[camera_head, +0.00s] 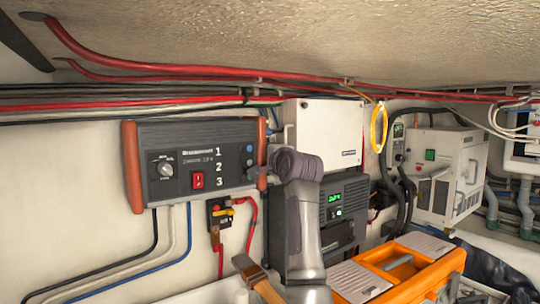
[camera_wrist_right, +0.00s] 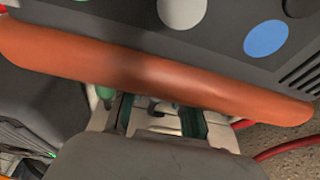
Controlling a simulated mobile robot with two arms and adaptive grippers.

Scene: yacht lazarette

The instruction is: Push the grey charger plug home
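The charger (camera_head: 205,190) is a dark grey wall unit with orange end pieces, a dial, a red switch and numbers 1, 2, 3. Small round marks sit right of the numbers. My right arm rises in front of its right end and hides part of it; the fingertips are hidden in the head view. In the right wrist view, my right gripper (camera_wrist_right: 160,118) has its two fingers apart, just below the orange end piece (camera_wrist_right: 150,75). Pale shapes show between them; I cannot tell what they are. I cannot make out the grey plug for certain. My left gripper is not in view.
An orange toolbox (camera_head: 395,262) stands at lower right. Red cables (camera_head: 200,70) run overhead.

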